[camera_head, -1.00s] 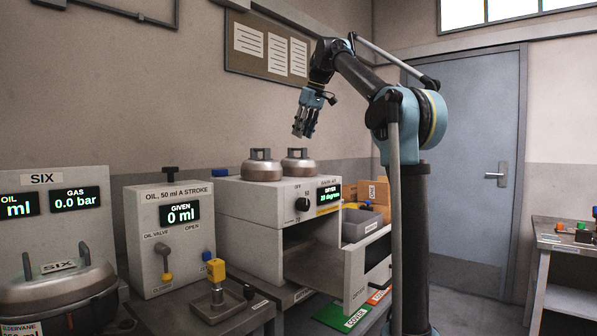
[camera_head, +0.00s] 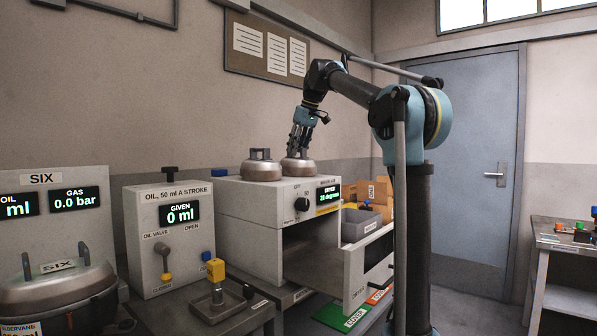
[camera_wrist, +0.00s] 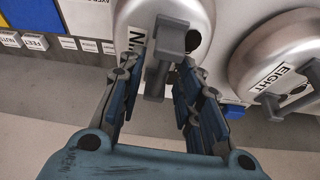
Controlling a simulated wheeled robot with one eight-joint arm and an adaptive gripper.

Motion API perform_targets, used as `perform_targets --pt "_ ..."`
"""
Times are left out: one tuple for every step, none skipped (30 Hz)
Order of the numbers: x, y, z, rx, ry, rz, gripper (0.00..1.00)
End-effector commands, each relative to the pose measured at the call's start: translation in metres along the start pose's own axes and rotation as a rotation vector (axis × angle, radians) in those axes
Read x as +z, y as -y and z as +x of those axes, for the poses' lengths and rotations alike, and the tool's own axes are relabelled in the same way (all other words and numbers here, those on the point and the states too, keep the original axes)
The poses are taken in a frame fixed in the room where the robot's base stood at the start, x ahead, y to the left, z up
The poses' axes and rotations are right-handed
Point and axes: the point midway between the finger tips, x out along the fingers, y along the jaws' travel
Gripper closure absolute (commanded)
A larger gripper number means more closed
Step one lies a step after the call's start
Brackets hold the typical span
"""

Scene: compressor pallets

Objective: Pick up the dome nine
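Dome nine (camera_head: 298,169) is a silvery-brown metal lid on top of the dryer box, the right one of two. In the wrist view, dome nine (camera_wrist: 140,14) shows a partly covered label starting "NI" and a grey upright handle. My gripper (camera_head: 299,151) points down right over this dome. In the wrist view, my gripper (camera_wrist: 160,66) is open, with its fingers on either side of the handle and gaps visible. The other dome (camera_head: 261,171), labelled EIGHT in the wrist view (camera_wrist: 270,55), sits beside it.
The dryer (camera_head: 250,205) has its front drawer (camera_head: 352,285) pulled out. The oil unit (camera_head: 165,270) and vessel six (camera_head: 55,290) stand to the left. Grey bins (camera_head: 360,225) and cardboard boxes (camera_head: 380,190) are behind the drawer on the right.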

Motion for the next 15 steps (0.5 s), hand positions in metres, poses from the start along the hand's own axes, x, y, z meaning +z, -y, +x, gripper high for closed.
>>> perform_targets --pt "-0.0001 0.0000 0.0000 0.000 0.000 0.000 0.79" --pt "-0.0001 0.0000 -0.0001 0.000 0.000 0.000 0.86" --pt "-0.0001 0.0000 -0.0001 0.000 0.000 0.000 0.95" --pt "-0.0001 0.0000 -0.0001 0.000 0.000 0.000 1.00" --pt "-0.0001 0.0000 -0.0001 0.000 0.000 0.000 1.00" --pt "-0.0001 0.0000 -0.0002 0.000 0.000 0.000 1.00" --pt "-0.0001 -0.0001 -0.0002 0.000 0.000 0.000 1.00" --pt "-0.0001 0.0000 -0.0002 0.000 0.000 0.000 1.00" --pt "-0.0001 -0.0001 -0.0002 0.000 0.000 0.000 1.00" --pt "-0.0001 -0.0001 -0.0002 0.000 0.000 0.000 1.00" --pt "-0.0001 -0.0001 -0.0002 0.000 0.000 0.000 1.00" --pt "0.0000 0.0002 -0.0009 0.000 -0.001 0.000 1.00" --pt "0.0000 0.0002 -0.0009 0.000 -0.001 0.000 1.00" --pt "0.0000 0.0002 -0.0009 0.000 -0.001 0.000 1.00" --pt "0.0000 0.0002 -0.0008 0.000 -0.001 0.000 1.00"
